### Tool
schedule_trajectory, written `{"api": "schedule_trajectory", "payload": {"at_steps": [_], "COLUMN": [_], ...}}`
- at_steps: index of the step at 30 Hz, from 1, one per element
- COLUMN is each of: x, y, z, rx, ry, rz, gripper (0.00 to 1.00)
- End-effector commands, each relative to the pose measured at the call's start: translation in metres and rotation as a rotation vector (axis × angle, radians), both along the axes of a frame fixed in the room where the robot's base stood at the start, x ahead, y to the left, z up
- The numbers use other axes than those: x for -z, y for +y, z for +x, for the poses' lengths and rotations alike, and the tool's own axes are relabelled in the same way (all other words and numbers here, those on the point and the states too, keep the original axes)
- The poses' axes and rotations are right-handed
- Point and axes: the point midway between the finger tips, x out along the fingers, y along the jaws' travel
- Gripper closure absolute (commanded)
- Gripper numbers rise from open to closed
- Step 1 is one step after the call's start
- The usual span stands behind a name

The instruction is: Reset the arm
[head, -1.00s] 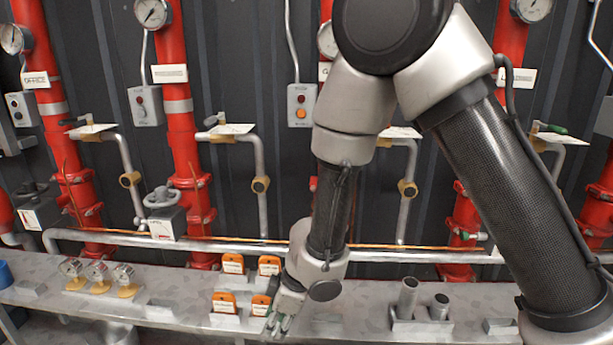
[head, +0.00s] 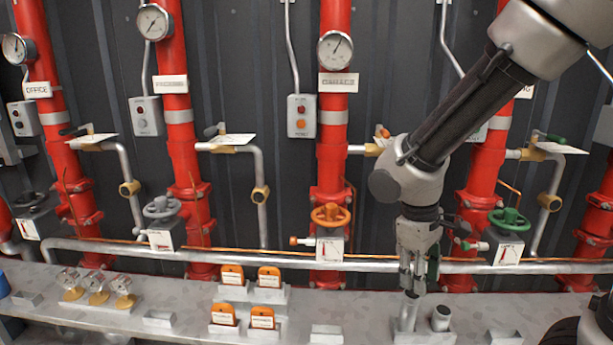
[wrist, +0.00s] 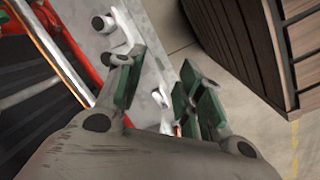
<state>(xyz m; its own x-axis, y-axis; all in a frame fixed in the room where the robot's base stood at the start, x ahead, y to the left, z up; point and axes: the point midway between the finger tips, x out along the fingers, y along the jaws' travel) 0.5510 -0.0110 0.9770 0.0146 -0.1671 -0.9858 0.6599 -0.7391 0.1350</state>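My gripper (head: 413,285) hangs pointing down over the right part of the grey bench (head: 370,300). In the head view it is in front of the left of two short metal cylinders (head: 440,318) and partly hides it. In the wrist view my gripper (wrist: 160,82) has its green-padded fingers spread apart. Nothing is held between them, and the bench top shows past the gap. My forearm slants up to the upper right of the head view.
Red pipes (head: 180,150) with gauges, an orange valve wheel (head: 330,215) and a green valve wheel (head: 510,219) stand behind the bench. Several orange tags (head: 232,274) stand left of my gripper. Three small gauges (head: 97,289) are at far left. A slatted wooden box (wrist: 255,45) shows in the wrist view.

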Motion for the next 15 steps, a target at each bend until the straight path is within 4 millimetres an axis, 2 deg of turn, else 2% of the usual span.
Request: {"api": "schedule_trajectory", "payload": {"at_steps": [1,6,9,15], "x": [-0.022,-0.075,-0.1,-0.138], "y": [-0.021,-0.071,-0.092,-0.127], "z": [-0.01,-0.053,-0.07,-0.086], "rx": [0.091,0.358,0.484,0.634], "ry": [-0.015,-0.077,-0.168,-0.366], "rz": [0.033,0.157,0.235,0.303], "gripper": [0.63,0.63,0.63,0.63]}}
